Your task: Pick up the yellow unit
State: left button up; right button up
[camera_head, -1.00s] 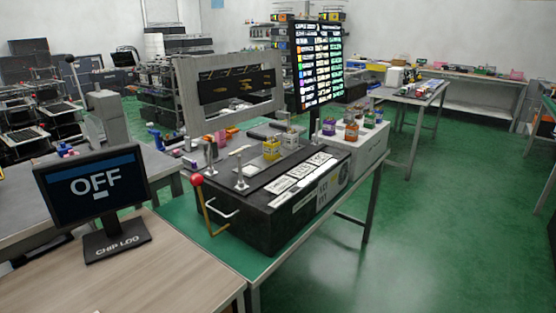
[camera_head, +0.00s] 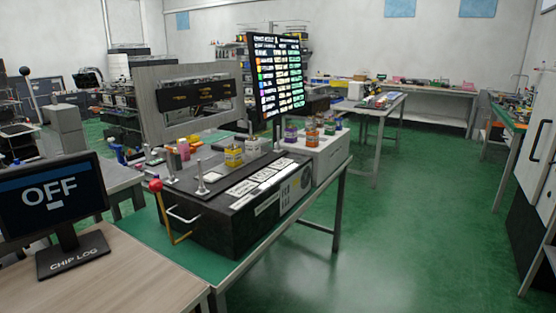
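A small yellow unit (camera_head: 233,157) with a pale label stands upright on top of the black fixture box (camera_head: 235,211). A second small unit (camera_head: 252,147), pale with some yellow, stands just behind it to the right. The box has a red-knobbed lever (camera_head: 156,186) at its left end and a metal handle on its front. Neither of my grippers is in view.
A white box (camera_head: 333,155) behind the fixture holds several purple, orange and green units. A tall list screen (camera_head: 277,78) stands behind the fixture. An "OFF" monitor (camera_head: 52,195) is at front left. Green floor (camera_head: 400,240) is open to the right.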

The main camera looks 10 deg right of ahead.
aim_at(233, 154)
jog(key=z, duration=1.75)
jog(key=i, duration=2.55)
jog(key=u, duration=3)
